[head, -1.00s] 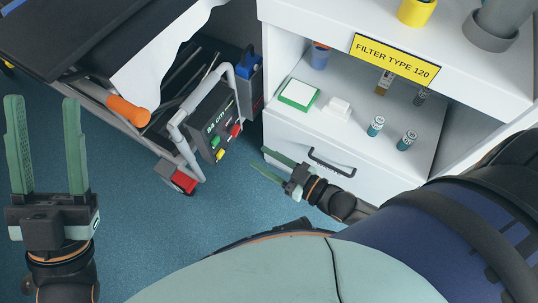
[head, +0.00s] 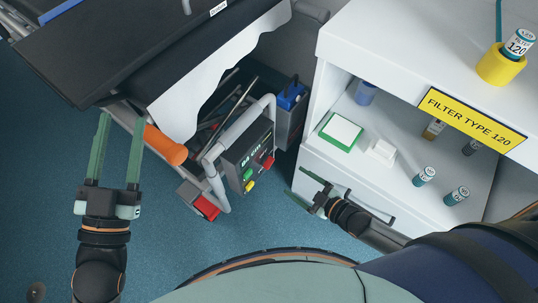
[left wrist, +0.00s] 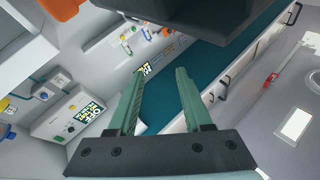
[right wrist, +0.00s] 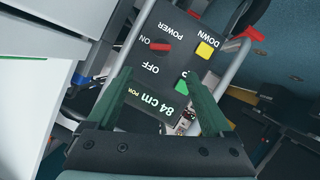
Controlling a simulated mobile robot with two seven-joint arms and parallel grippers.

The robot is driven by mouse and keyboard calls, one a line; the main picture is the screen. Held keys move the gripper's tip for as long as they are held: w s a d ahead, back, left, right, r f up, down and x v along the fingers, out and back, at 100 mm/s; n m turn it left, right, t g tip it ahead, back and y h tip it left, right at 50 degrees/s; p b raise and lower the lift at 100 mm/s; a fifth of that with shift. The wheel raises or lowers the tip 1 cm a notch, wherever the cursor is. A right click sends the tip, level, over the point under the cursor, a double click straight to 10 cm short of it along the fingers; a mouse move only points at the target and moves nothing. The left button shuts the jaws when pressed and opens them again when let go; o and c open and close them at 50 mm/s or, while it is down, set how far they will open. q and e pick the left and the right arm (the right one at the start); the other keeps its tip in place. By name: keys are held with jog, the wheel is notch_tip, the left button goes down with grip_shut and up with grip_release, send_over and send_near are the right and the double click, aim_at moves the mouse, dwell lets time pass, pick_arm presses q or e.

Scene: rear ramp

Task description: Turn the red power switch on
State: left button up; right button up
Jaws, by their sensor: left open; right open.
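The red power switch (head: 269,162) sits on a dark control box (head: 240,150) reading "84 cm", on the grey-framed trolley. In the right wrist view the red switch (right wrist: 160,47) shows upside down beside the ON and OFF labels, with POWER written near it. I cannot tell firmly which way it is set. My right gripper (head: 295,181) is open and empty, just right of the box, apart from the switch. Its fingers (right wrist: 158,74) point at the panel in the right wrist view. My left gripper (head: 121,116) is open and empty by the trolley's left side.
Green (head: 248,174) and yellow (head: 250,187) buttons sit near the switch. A red pedal (head: 207,207) is low on the trolley, and an orange handle (head: 165,146) sticks out at its left. A white cabinet (head: 340,185) stands close right of my right gripper. Blue floor in front is clear.

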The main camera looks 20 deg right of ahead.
aim_at(270, 164)
pick_arm(q)
jog(key=s+d+r+m+t+h+b, duration=0.1)
jog(key=s+r+m+h+b, duration=0.4)
jog(key=s+r+h, duration=0.1)
jog(key=shift+d+r+h, duration=0.15)
jog(key=shift+r+h, duration=0.05)
jog(key=shift+h, duration=0.6)
pick_arm(e)
jog(key=shift+x, duration=6.3)
pick_arm(q)
jog(key=shift+s, duration=0.1)
pick_arm(e)
jog(key=shift+s+d+f, duration=0.1)
